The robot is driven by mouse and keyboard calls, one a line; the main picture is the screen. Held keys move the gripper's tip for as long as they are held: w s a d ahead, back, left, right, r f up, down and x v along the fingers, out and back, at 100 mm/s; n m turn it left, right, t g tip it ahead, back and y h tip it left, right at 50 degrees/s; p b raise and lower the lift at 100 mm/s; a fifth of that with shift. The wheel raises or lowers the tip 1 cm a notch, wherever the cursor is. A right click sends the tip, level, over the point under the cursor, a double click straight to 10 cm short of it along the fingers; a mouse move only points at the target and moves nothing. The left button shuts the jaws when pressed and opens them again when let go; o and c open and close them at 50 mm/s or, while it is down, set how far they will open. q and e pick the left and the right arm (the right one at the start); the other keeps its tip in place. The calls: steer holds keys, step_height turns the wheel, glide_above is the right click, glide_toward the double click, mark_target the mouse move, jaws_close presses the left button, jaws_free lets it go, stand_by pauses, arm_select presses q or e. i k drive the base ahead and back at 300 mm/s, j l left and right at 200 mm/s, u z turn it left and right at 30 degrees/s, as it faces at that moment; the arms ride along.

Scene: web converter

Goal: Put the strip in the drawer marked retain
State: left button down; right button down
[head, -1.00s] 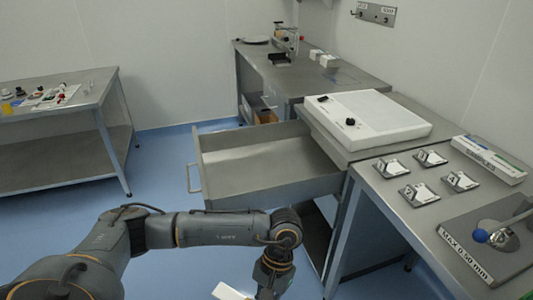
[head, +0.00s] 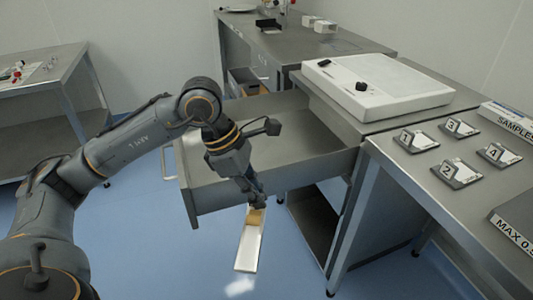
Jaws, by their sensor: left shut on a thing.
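The strip (head: 248,248) is a long white piece with a tan patch near its upper end. My left gripper (head: 257,204) is shut on that upper end, and the strip hangs down from it. The strip appears in front of the near side of an open grey metal drawer (head: 310,170), against the blue floor. The drawer is pulled out to the left from under the bench and looks empty where I can see in. No retain marking is readable on it. My left forearm hides part of the drawer's front. My right gripper is not in view.
A white flat device (head: 375,85) with a black knob stands on the bench above the drawer. Numbered metal stands (head: 458,174) and a samples box (head: 508,122) sit on the right table. Another table (head: 45,80) stands at the left.

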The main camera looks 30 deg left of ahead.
mark_target(255, 145)
steer(key=i+j, duration=0.7)
steer(key=i, duration=0.15)
